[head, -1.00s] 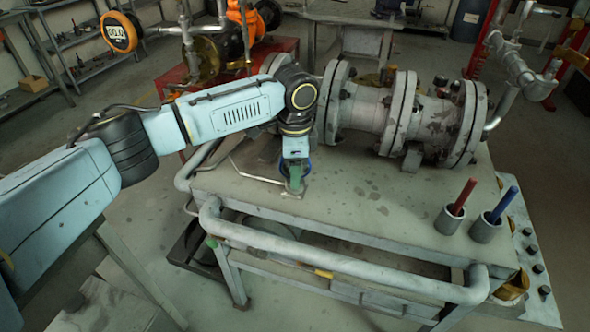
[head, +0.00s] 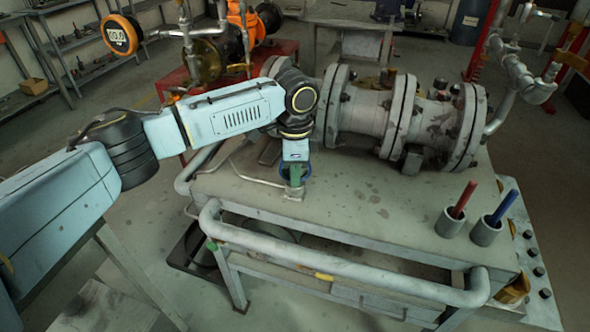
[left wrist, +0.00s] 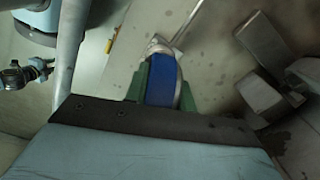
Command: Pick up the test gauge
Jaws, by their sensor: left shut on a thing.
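The test gauge (head: 282,170) shows as a blue-rimmed round thing at the left part of the workbench, largely hidden by my gripper in the head view. My left gripper (head: 295,176) points down with its green fingers shut on it. In the left wrist view the gauge's blue body (left wrist: 160,84) sits between the green fingers (left wrist: 162,90), with a pale round edge beside it. A small grey block-like fitting (head: 294,194) shows just below the fingers; I cannot tell whether it touches the bench. My right gripper is not in view.
A thin bent rod (head: 250,176) lies on the workbench (head: 370,215) left of the gripper. A large flanged valve body (head: 365,110) stands behind. Cups with a red marker (head: 463,198) and a blue marker (head: 503,205) stand front right. An orange display gauge (head: 120,35) is far left.

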